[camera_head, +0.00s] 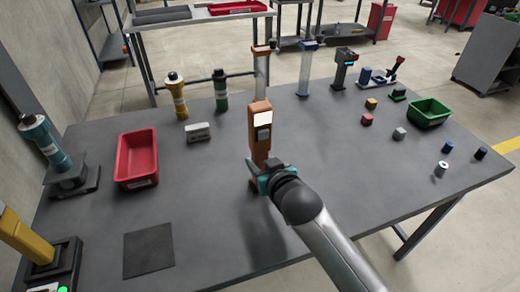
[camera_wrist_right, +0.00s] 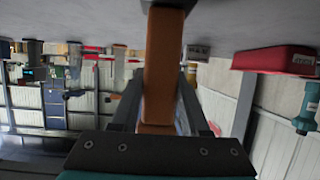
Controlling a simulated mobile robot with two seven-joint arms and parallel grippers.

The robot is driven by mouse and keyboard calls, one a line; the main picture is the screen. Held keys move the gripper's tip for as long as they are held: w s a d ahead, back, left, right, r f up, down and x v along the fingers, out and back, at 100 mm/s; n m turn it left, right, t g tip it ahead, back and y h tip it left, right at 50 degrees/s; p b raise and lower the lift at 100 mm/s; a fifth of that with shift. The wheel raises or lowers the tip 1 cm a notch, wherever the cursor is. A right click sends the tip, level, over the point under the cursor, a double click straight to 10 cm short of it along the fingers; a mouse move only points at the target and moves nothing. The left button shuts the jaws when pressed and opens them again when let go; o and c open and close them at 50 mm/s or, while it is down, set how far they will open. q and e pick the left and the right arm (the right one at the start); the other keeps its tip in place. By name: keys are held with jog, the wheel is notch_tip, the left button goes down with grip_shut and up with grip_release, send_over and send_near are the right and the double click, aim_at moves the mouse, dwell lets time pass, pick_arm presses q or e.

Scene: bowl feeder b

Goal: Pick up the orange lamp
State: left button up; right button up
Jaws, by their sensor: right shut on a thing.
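The orange lamp (camera_head: 260,140) stands upright near the middle of the grey table, with a white panel near its top. My right gripper (camera_head: 268,176) is shut on its lower part. In the right wrist view the orange lamp (camera_wrist_right: 163,65) runs between the two dark fingers, and that picture looks upside down. The lamp's lower end is mostly hidden by my gripper in the head view, so I cannot tell whether it touches the table. My left gripper is not in view.
A red bin (camera_head: 137,160) and a dark square mat (camera_head: 148,250) lie to the left. A teal device (camera_head: 45,138) stands at the left edge. Yellow (camera_head: 177,95) and green (camera_head: 220,92) cylinders stand behind. Small blocks and a green bin (camera_head: 429,112) are at right. The front middle is clear.

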grip_shut()
jog(key=shift+r, duration=0.1)
